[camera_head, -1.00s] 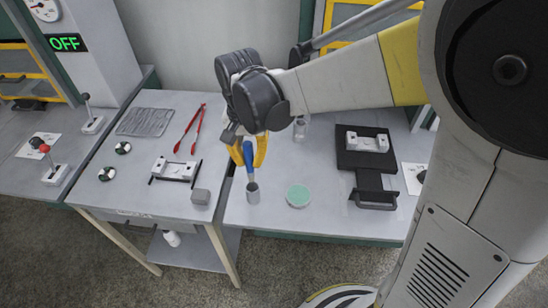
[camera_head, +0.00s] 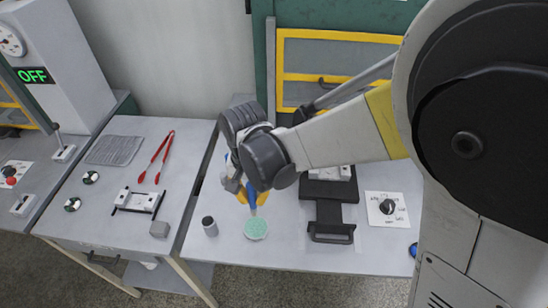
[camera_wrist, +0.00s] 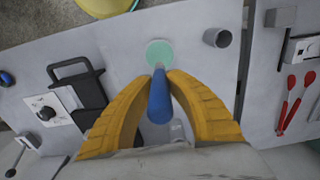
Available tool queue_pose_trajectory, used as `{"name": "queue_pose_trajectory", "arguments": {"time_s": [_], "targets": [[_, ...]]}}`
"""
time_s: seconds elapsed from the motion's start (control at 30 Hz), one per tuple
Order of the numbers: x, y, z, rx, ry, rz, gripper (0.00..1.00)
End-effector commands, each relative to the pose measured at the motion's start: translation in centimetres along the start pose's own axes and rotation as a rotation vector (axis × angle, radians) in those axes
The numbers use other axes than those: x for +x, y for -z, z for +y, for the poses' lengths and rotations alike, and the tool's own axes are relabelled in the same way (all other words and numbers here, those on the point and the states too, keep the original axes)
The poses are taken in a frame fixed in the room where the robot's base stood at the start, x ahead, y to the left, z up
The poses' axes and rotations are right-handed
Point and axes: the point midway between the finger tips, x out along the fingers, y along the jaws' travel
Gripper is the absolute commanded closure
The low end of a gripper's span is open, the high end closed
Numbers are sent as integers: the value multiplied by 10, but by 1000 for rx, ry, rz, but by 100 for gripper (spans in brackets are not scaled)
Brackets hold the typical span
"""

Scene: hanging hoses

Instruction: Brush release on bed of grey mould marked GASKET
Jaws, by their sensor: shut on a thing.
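My gripper (camera_head: 252,198) is shut on a brush with a blue handle (camera_wrist: 160,98), pointing down. In the wrist view the brush's tip overlaps the near edge of a round dish of pale green stuff (camera_head: 256,228); I cannot tell whether it touches. Two light moulds show in the head view. One (camera_head: 138,201) lies on the left table between dark rails. The other (camera_head: 331,173) sits on a black slide (camera_head: 329,213) at the right, partly hidden by my arm. No GASKET marking is readable on either.
A grey cup (camera_head: 210,227) stands left of the dish. A dial panel (camera_head: 387,209) is right of the slide. A yellow-barred gate (camera_head: 335,62) stands behind.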

Motion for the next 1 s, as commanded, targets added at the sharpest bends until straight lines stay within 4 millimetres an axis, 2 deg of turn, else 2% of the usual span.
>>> {"name": "queue_pose_trajectory", "arguments": {"time_s": [0.07,0.27,0.7,1.0], "targets": [[1,-5,-6,-16,0,0,100],[14,-5,-7,-18,0,0,100],[59,-6,-6,-17,0,0,100],[62,-6,-6,-17,0,0,100]]}}
